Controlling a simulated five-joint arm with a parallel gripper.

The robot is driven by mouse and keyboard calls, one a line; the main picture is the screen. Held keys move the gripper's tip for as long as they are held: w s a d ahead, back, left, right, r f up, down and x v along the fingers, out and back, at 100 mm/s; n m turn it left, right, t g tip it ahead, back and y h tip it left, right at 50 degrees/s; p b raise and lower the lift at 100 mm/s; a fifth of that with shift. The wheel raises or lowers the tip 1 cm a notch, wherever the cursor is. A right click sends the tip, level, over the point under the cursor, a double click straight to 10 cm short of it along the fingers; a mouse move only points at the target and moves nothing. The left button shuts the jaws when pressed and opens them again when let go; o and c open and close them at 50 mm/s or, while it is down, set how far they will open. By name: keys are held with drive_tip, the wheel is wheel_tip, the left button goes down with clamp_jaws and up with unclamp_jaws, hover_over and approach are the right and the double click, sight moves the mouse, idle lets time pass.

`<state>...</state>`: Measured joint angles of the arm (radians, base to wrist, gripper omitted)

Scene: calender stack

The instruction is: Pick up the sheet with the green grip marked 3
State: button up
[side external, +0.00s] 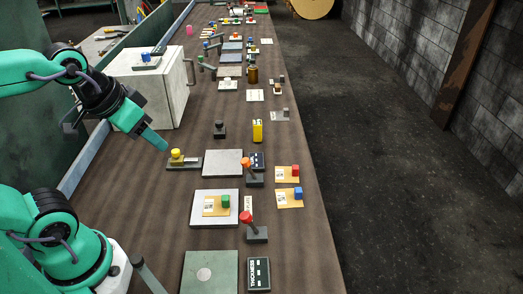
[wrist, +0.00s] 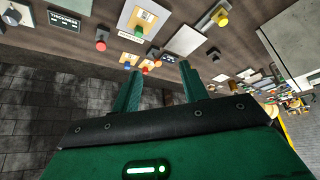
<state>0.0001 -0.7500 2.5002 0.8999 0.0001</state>
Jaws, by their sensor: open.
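The sheet with the green grip (side external: 217,210) is a small tan card with a pale label and a green block at its right end. It lies flat on a light square plate (side external: 198,220) in the side view. The number on it is too small to read. In the wrist view the same sheet (wrist: 146,19) and its green block show near the top, beyond the fingers. My gripper (side external: 164,146) is above the table, up and to the left of the sheet and apart from it. In the wrist view my gripper (wrist: 160,70) has its two fingers spread with nothing between them.
Tan sheets with a red grip (side external: 285,177) and a blue grip (side external: 287,203) lie to the right. Red-knobbed (side external: 254,236) and orange-knobbed (side external: 253,181) levers stand near the plate. A yellow-knobbed block (side external: 183,163) sits close below my gripper. A white box (side external: 150,95) stands behind.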

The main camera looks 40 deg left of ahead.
drive_tip(key=n+g, duration=0.5)
drive_tip(key=n, duration=0.3)
approach(225, 197)
drive_tip(key=shift+a, duration=0.25)
drive_tip(key=shift+w+d+f+n+g, duration=0.2)
drive_tip(key=shift+f+n+g, duration=0.1)
drive_tip(key=shift+f+n, duration=0.3)
drive_tip(key=shift+f, duration=0.2)
drive_tip(key=shift+f, duration=1.25)
drive_tip(key=shift+d+f, duration=0.1)
drive_tip(key=shift+f, duration=2.45)
